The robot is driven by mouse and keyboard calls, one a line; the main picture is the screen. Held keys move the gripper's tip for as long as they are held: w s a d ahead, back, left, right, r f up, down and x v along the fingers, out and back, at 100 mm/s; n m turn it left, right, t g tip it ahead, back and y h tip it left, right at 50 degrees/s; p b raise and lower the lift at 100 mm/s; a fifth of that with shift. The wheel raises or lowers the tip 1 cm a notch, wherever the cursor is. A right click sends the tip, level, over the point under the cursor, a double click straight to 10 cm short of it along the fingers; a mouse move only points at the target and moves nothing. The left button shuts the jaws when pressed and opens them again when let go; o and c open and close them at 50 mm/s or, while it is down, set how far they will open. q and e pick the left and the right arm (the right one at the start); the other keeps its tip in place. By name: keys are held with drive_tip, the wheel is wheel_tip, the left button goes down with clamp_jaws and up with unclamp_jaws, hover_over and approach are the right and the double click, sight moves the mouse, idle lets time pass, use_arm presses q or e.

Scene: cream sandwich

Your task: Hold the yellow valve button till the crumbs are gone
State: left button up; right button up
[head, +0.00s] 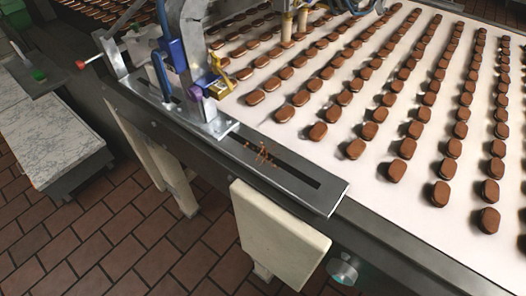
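Brown crumbs (262,155) lie loosely on the grey metal rail plate (325,200) along the conveyor's near edge, by its dark slot. A small yellow part (225,83) sits on the fixture beside a purple knob (195,92), just above the rail. It may be the yellow valve button, but it is too small to tell whether it is pressed. Neither of my grippers shows in the head view, and nothing visible touches the yellow part.
Rows of brown biscuits (318,131) cover the white conveyor belt (330,160). A grey fixture with blue handles (176,54) stands on the rail. A red knob (80,65) sticks out at left. A marble-topped bench (50,135) stands left, with open brick floor (130,230) between.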

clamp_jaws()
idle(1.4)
